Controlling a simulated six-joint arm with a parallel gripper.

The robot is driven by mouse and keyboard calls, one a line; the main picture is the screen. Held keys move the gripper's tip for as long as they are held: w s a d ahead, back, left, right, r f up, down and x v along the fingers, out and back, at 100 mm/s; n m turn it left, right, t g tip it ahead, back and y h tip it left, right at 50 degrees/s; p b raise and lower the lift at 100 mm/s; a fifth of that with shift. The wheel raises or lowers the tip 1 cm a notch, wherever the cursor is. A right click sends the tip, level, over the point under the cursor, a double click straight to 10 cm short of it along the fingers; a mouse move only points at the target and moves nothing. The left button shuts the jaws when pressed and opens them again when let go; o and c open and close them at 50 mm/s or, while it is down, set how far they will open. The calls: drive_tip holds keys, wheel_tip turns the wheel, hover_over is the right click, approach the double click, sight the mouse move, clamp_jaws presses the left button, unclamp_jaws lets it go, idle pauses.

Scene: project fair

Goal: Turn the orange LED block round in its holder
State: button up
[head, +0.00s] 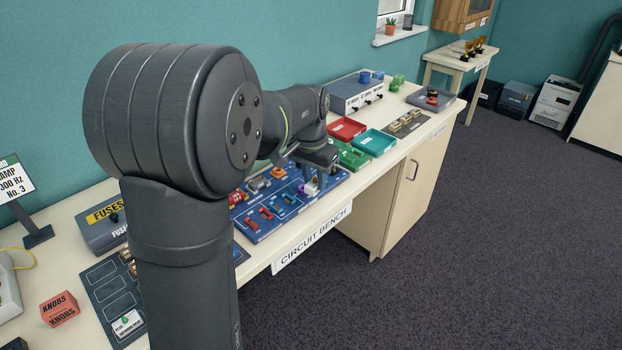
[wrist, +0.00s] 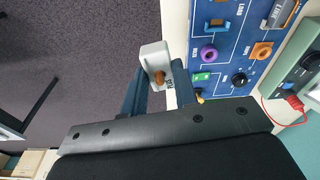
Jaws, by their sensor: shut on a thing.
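The orange LED block is a pale grey-white block (wrist: 153,54) with an orange LED dome (wrist: 159,77) on the face towards the wrist camera. My gripper (wrist: 159,88) is shut on it, one dark finger on each side. In the head view my gripper (head: 314,175) is over the right front part of the blue circuit board (head: 262,232), and the white block (head: 311,188) shows small below it. Small lettering beside the LED is not clearly readable. I cannot tell whether the block's lower end touches its holder; the fingers and block hide that spot.
In the wrist view, a purple ring (wrist: 208,54), an orange part (wrist: 262,50), a green switch (wrist: 201,77) and a black knob (wrist: 240,79) are close on the board. Green, teal (head: 375,142) and red (head: 346,129) trays stand beyond. The bench's front edge is near.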

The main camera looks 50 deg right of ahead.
drive_tip(key=w+a+f+n+y, duration=0.1)
drive_tip(key=w+n, duration=0.4)
drive_tip(key=n, duration=1.2)
drive_tip(key=w+a+f+n+y, duration=0.15)
drive_tip(key=w+n, duration=0.45)
drive_tip(key=n, duration=1.1)
drive_tip(key=shift+d+f, duration=0.2)
drive_tip(key=shift+f, duration=1.55)
drive_tip(key=shift+d+f, duration=0.2)
drive_tip(key=shift+f, duration=1.55)
drive_tip(key=shift+f, duration=0.65)
drive_tip(key=o, duration=1.5)
drive_tip(key=shift+o, duration=0.2)
